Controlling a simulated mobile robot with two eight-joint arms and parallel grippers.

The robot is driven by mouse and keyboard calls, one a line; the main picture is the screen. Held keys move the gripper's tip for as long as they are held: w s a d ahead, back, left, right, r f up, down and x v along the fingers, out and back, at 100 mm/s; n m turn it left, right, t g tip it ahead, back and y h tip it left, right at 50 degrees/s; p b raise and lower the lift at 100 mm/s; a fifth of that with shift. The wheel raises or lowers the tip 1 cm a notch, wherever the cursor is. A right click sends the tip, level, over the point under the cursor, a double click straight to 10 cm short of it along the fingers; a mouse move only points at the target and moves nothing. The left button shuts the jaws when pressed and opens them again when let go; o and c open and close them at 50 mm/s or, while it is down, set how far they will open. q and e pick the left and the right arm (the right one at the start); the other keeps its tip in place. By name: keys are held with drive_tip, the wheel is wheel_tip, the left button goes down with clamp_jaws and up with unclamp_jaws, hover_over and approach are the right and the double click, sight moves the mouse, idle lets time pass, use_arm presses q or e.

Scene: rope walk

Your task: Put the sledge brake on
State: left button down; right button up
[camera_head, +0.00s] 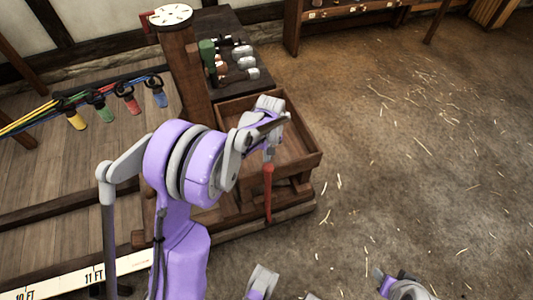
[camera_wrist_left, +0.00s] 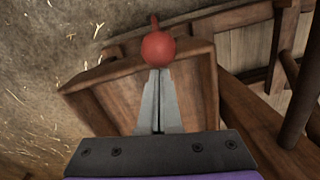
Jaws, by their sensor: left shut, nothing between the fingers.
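The brake lever (camera_head: 268,190) is a red handle standing at the front right of the wooden sledge (camera_head: 302,162), beside its open box. In the left wrist view its round red knob (camera_wrist_left: 158,47) shows just beyond my fingertips, with a little of the red shaft behind it. My left gripper (camera_head: 268,152) is just above the lever's top. In the left wrist view its two grey fingers (camera_wrist_left: 158,75) are shut together with nothing between them. Whether the tips touch the knob I cannot tell.
A wooden post with a white dial (camera_head: 170,15) and a dark bench with hooks (camera_head: 240,55) stand behind the box. Coloured strands (camera_head: 90,105) run left. A white ruler strip (camera_head: 95,275) lies at lower left. The straw-strewn floor (camera_head: 420,150) at right is clear.

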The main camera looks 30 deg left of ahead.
use_arm(q)
drive_tip(key=s+d+f+t+y+b, duration=0.1)
drive_tip(key=s+d+f+b, duration=0.1)
drive_tip(key=s+d, duration=0.5)
drive_tip(key=s+d+f+t+y+b, duration=0.2)
drive_tip(key=s+d, duration=0.5)
drive_tip(key=d, duration=0.2)
drive_tip(key=shift+f+y+b, duration=0.3)
drive_tip(key=shift+f, duration=0.05)
drive_tip(key=shift+d, duration=0.1)
drive_tip(key=w+a+r+p, duration=0.2)
drive_tip(key=w+r+p, duration=0.1)
drive_tip(key=r, duration=0.1)
drive_tip(key=p+v, duration=0.2)
drive_tip(key=v, duration=0.7)
drive_tip(key=shift+s+t+y, duration=0.2)
drive_tip(key=shift+t+y, duration=0.1)
drive_tip(key=shift+d, duration=0.1)
